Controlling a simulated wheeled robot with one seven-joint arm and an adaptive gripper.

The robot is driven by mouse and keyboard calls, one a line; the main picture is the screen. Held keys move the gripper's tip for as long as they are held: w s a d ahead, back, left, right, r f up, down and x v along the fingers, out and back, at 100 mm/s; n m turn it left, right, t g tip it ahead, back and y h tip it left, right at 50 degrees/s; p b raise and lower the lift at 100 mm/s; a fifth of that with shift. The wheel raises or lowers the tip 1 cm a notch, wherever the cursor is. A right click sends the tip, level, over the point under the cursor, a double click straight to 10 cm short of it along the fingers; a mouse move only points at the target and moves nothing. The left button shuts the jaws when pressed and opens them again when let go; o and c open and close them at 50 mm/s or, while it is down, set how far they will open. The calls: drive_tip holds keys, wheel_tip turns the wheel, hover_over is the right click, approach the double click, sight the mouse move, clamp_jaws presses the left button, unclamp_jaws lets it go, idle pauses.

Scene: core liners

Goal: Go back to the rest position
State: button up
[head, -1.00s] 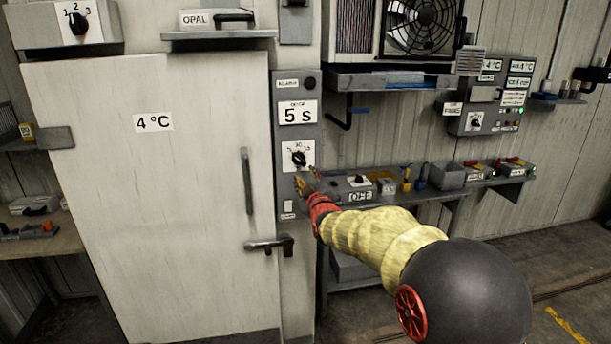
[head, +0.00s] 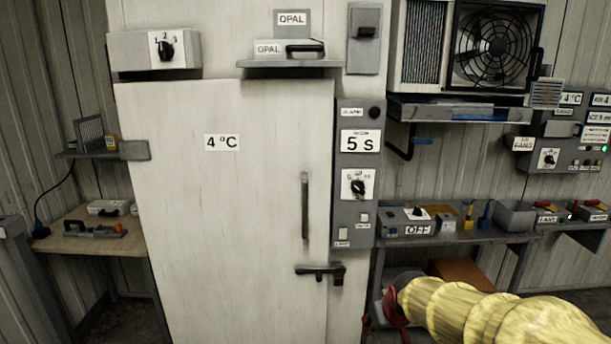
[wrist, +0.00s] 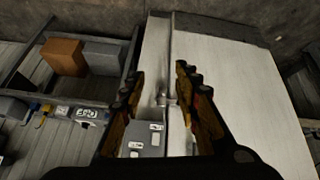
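My gripper shows at the lower right of the head view (head: 388,318), low in front of the bench and right of the cold-room door (head: 220,230). My yellow-sleeved arm reaches in from the right edge. In the wrist view my gripper (wrist: 160,82) has its two fingers spread apart with nothing held between them. Beyond them lie the white door and the grey control panel, seen tilted. The control panel (head: 350,220) has a "5 s" label and a rotary dial (head: 358,187). The gripper is below the panel and apart from the dial.
A door handle (head: 305,205) and a latch (head: 322,271) stick out from the door. A bench (head: 455,238) with small boxes and an "OFF" switch box stands at right, a brown box (head: 470,272) beneath it. A wooden table (head: 85,240) stands at left.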

drive_tip(key=s+r+m, duration=0.1)
drive_tip(key=s+r, duration=0.3)
drive_tip(key=s, duration=1)
drive_tip(key=s+r+m+g, duration=0.1)
drive_tip(key=s+r, duration=0.3)
drive_tip(key=s, duration=1)
drive_tip(key=shift+s+d+p, duration=0.25)
drive_tip(key=shift+s+p, duration=0.1)
drive_tip(key=shift+c, duration=1)
